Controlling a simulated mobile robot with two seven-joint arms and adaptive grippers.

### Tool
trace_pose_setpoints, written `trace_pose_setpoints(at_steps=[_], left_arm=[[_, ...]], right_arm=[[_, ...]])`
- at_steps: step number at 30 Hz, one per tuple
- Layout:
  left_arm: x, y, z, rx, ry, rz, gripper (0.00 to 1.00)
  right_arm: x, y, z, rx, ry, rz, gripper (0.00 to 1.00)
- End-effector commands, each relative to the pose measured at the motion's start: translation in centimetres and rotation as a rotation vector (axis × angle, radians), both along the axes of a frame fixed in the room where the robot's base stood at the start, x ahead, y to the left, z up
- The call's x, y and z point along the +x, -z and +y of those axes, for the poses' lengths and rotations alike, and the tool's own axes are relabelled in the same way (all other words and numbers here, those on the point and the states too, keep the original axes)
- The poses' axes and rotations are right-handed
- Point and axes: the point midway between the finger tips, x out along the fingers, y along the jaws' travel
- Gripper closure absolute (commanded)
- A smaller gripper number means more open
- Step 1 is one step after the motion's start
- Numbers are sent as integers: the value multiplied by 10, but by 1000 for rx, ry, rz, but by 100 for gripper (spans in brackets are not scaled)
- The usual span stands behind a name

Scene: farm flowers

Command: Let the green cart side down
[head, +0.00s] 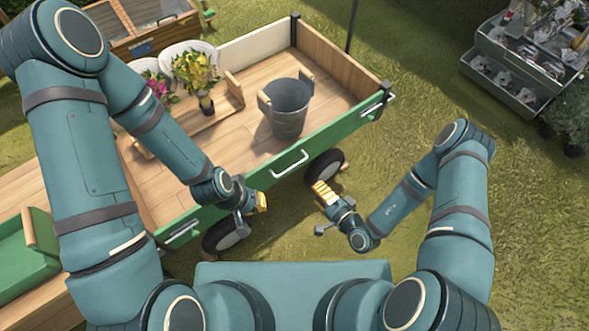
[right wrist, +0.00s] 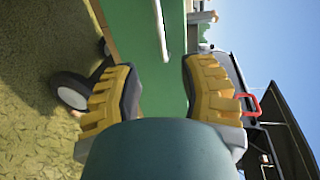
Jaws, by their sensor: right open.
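The green cart side (head: 262,178) stands upright along the near edge of the wooden cart, with a white handle (head: 290,163) at its middle. A metal latch (head: 374,106) sits at its right end and another latch (head: 183,233) at its left end. My right gripper (head: 325,192) is open and empty, in front of the side and apart from it, near the right wheel. In the right wrist view the green side (right wrist: 160,50) shows between the yellow fingers. My left gripper (head: 262,202) is near the left part of the side; its finger opening cannot be made out.
A metal bucket (head: 288,108) and a wooden carrier (head: 200,118) with flowers (head: 197,75) stand on the cart bed. Cart wheels (head: 325,165) are below the side. A tiered tool box (head: 510,75) is at the upper right. Grass in front of the cart is clear.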

Motion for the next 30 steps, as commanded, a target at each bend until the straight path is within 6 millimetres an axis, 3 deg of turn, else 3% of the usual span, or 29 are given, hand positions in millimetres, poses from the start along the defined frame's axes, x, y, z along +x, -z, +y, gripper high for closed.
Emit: trace_pose_setpoints(at_steps=[5, 21, 30], left_arm=[[1, 4, 0, 0, 1, -1, 100], [5, 28, 1, 3, -3, -13, 100], [7, 33, 1, 3, -4, -15, 100]], right_arm=[[14, 4, 10, -2, 2, -6, 59], [92, 25, 67, -1, 1, -4, 59], [108, 28, 79, -1, 1, -1, 59]])
